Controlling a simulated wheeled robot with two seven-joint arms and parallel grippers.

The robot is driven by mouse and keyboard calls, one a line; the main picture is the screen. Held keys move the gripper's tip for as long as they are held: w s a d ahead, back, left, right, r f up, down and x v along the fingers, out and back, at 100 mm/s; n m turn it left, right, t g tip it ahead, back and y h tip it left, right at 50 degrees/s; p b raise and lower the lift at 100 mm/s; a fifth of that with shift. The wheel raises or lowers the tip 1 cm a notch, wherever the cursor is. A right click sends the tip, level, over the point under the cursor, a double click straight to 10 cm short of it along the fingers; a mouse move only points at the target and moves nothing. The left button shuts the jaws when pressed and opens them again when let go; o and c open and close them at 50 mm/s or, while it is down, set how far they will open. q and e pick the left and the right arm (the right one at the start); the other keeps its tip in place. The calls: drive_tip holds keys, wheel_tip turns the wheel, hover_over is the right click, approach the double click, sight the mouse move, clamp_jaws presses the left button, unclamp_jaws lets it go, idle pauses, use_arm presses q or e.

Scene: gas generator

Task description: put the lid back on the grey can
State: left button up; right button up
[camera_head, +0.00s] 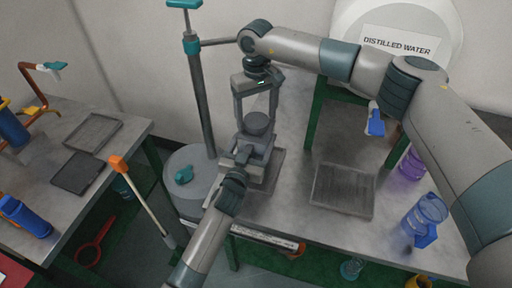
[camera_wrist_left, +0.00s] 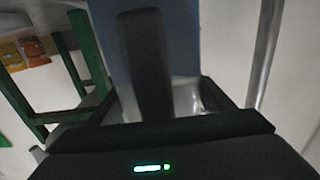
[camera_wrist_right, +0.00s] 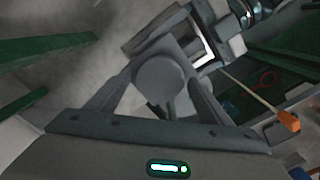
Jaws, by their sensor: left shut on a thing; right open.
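A grey cylinder with a round flat top (camera_head: 258,122), apparently the grey can, stands at the near left of the metal table. My right gripper (camera_head: 257,118) comes down from above, open, with a finger on each side of the round top. The top also shows between its fingers in the right wrist view (camera_wrist_right: 160,78). I cannot tell whether this top is the lid. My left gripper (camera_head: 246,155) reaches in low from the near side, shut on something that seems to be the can.
A tall pole with teal fittings (camera_head: 200,100) rises beside the left arm from a round grey drum (camera_head: 190,178). A grey tray (camera_head: 343,190) lies to the right. A blue flask (camera_head: 425,215) stands farther right. An orange-tipped rod (camera_head: 140,195) leans at left.

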drive_tip(key=shift+f, duration=0.15)
drive_tip(key=c, duration=1.2)
drive_tip(key=shift+o, duration=0.2)
